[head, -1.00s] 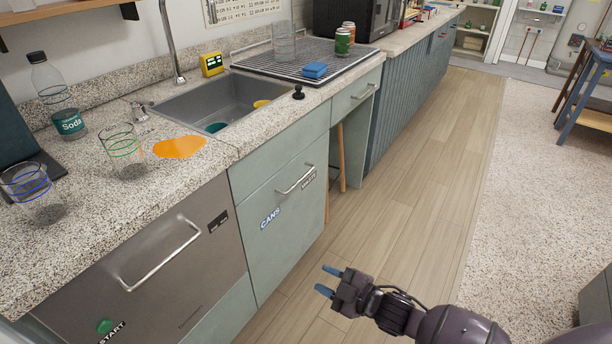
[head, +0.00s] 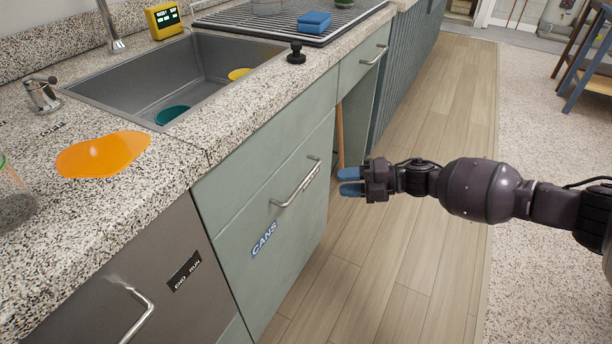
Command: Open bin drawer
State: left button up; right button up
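The bin drawer is a tall grey-green cabinet front (head: 285,225) below the counter, with a blue and white CANS label (head: 264,240). Its front looks flush with the cabinet, so it appears shut. A curved metal handle (head: 294,186) sits near its upper right, with a small label beside it that I cannot read. My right gripper (head: 350,181) is to the right of the handle, apart from it. Its two blue fingertips point left toward the handle with a gap between them, and it is empty. My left gripper is out of view.
A steel appliance front with its own handle (head: 139,318) is left of the drawer. A smaller drawer (head: 362,68) is to the right. The wooden floor (head: 400,260) is clear.

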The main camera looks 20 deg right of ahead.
aim_at(304, 181)
jog(key=shift+b+x, duration=1.15)
jog(key=shift+x, duration=4.2)
jog(key=shift+w+d+r, duration=0.1)
jog(key=shift+w, duration=0.1)
grip_shut()
